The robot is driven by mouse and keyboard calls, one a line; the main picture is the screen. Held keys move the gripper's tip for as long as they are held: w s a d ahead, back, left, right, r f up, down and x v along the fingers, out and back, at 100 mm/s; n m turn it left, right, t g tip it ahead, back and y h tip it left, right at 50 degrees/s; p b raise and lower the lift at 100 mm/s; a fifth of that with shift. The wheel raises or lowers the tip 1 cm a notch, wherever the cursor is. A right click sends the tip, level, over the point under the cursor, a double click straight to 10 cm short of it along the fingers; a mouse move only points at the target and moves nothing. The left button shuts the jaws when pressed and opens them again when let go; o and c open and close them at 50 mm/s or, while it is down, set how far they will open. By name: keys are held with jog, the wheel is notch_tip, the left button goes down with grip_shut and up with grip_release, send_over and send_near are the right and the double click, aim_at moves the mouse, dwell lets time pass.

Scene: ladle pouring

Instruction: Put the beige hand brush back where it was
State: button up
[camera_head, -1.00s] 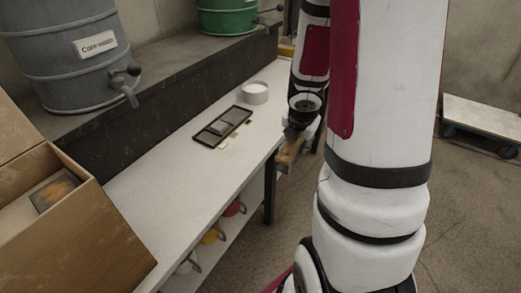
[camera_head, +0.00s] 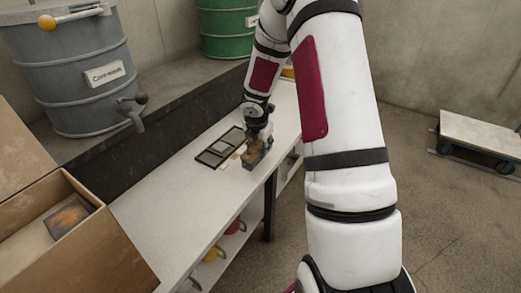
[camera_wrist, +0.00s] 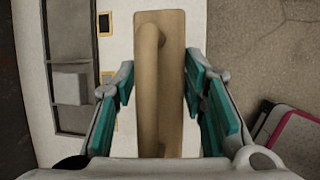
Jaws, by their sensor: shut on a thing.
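The beige hand brush (camera_wrist: 172,50) is a long flat board with a rounded bar handle along it. In the wrist view it lies lengthwise between the teal pads of my gripper (camera_wrist: 158,85), which is shut on it. In the head view, my gripper (camera_head: 257,148) holds the brush (camera_head: 251,157) at the front edge of the white bench (camera_head: 180,209), just right of the dark tray. I cannot tell whether the brush touches the bench top. Its underside is hidden.
The dark divided tray (camera_head: 208,159) holds a grey block, with small tiles beside it. A cardboard box (camera_head: 105,245) stands at the bench's near left. Grey (camera_head: 75,90) and green (camera_head: 224,45) drums stand on the back ledge. The bench's near half is clear.

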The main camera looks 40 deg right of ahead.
aim_at(260, 150)
jog(key=shift+f+b, duration=1.2)
jog(key=shift+f, duration=0.55)
jog(key=shift+f, duration=0.15)
jog(key=o, duration=1.1)
jog(key=shift+o, duration=0.2)
